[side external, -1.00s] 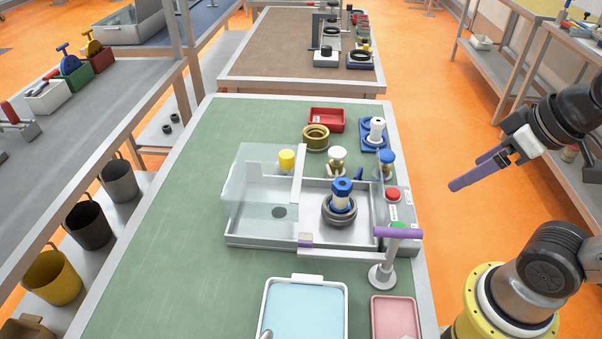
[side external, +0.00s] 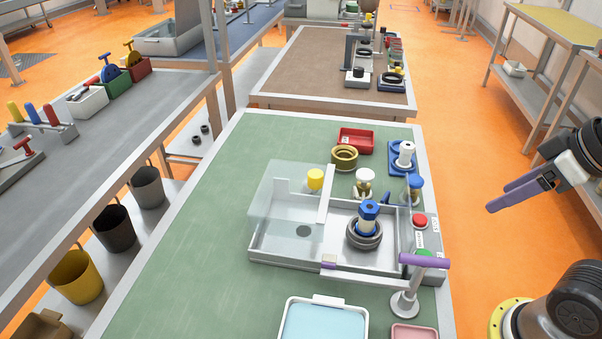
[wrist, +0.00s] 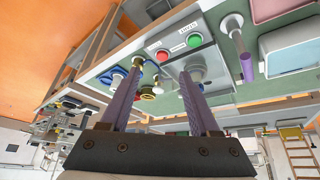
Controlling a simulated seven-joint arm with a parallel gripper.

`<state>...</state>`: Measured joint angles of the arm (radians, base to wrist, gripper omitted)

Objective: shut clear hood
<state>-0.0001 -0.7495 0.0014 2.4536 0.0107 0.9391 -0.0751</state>
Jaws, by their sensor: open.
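The clear hood (side external: 283,210) is a see-through box with a pale right-hand edge frame. In the side external view it stands over the left half of a grey metal tray (side external: 300,262). The tray's right half is uncovered, and a dark ring with a blue-topped white post (side external: 368,218) stands there. My gripper (side external: 499,197) has purple fingers and hangs right of the table, well apart from the hood. In the wrist view the jaws (wrist: 159,74) are apart and empty.
Right of the tray is a panel with a red button (side external: 420,220) and a green button (wrist: 195,40). A purple bar on a metal stand (side external: 405,302) rises at its front. Small white and blue-topped parts stand behind the tray. The green tabletop to the left is clear.

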